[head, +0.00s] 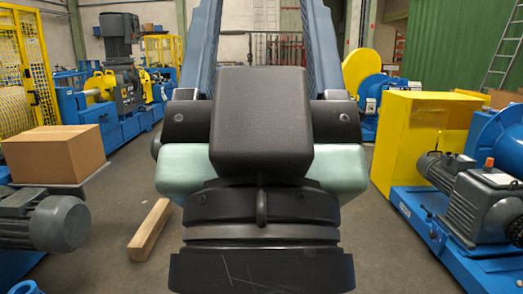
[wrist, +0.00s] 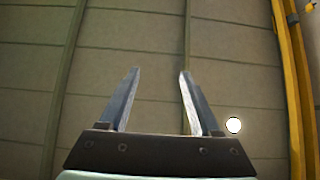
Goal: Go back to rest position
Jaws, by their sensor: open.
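My gripper (wrist: 155,78) shows in the wrist view with its two metal fingers wide apart and nothing between them. Behind the fingers is a plain panelled wall (wrist: 145,30), with no object close to the fingertips.
A cardboard box (head: 52,153) stands at the left above a grey motor (head: 42,218). A wooden beam (head: 151,228) lies on the floor. A yellow cabinet (head: 405,145) and blue machinery with motors (head: 485,205) stand at the right. Some floor (head: 375,245) is clear.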

